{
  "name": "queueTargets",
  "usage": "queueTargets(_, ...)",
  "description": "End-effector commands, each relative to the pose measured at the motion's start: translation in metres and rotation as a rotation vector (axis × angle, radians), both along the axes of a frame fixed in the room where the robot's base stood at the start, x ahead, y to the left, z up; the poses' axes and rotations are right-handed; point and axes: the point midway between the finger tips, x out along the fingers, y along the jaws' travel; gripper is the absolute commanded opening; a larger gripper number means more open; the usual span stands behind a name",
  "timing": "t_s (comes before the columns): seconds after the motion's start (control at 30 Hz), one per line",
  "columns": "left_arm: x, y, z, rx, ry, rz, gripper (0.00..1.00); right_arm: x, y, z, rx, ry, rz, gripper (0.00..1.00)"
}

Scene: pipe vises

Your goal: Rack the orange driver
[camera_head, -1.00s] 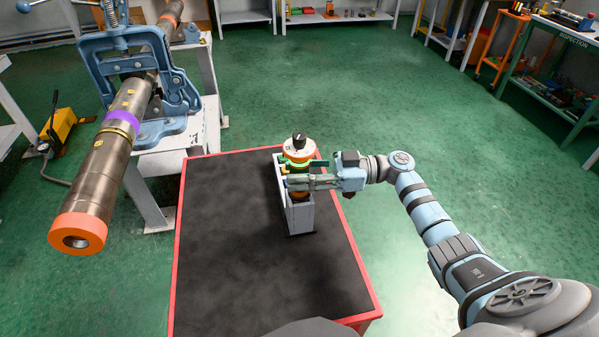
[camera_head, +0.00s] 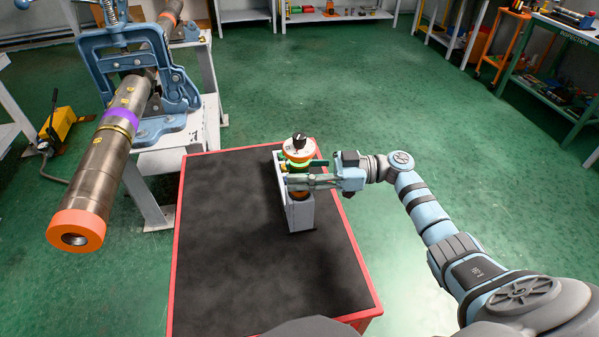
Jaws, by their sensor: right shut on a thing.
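The orange driver (camera_head: 299,150) stands upright at the grey rack (camera_head: 301,219) on the dark-topped cart. My right gripper (camera_head: 294,183) reaches in from the right and is shut on the driver below the green band. The fingers and the rack hide part of the driver's lower body, and I cannot tell how deep it sits in the rack. My left gripper is not in view.
The cart's black mat (camera_head: 228,250) with a red rim is otherwise bare. A blue pipe vise (camera_head: 133,62) holds a long steel pipe (camera_head: 100,172) with an orange end at the left. A green inspection bench (camera_head: 560,60) stands far right.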

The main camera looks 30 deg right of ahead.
Motion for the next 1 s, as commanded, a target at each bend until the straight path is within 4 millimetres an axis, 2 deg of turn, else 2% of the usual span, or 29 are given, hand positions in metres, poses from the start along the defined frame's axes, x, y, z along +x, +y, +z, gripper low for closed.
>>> queueTargets(0.6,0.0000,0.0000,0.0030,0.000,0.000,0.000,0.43,-0.0004,0.0001,-0.0017,0.001,0.002,0.001,0.00)
queueTargets(0.63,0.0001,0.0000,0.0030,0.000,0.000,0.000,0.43,-0.0004,0.0001,-0.0017,0.001,0.002,0.001,0.36)
queueTargets(0.73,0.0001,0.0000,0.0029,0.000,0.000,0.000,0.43,-0.0003,0.0001,-0.0017,0.001,0.002,0.001,0.52)
queueTargets(0.77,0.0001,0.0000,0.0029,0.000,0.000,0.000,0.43,-0.0003,0.0001,-0.0017,0.001,0.002,0.001,0.57)
queueTargets(1.0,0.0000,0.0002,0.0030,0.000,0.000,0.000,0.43,-0.0004,-0.0002,-0.0028,-0.002,0.004,0.000,0.57)
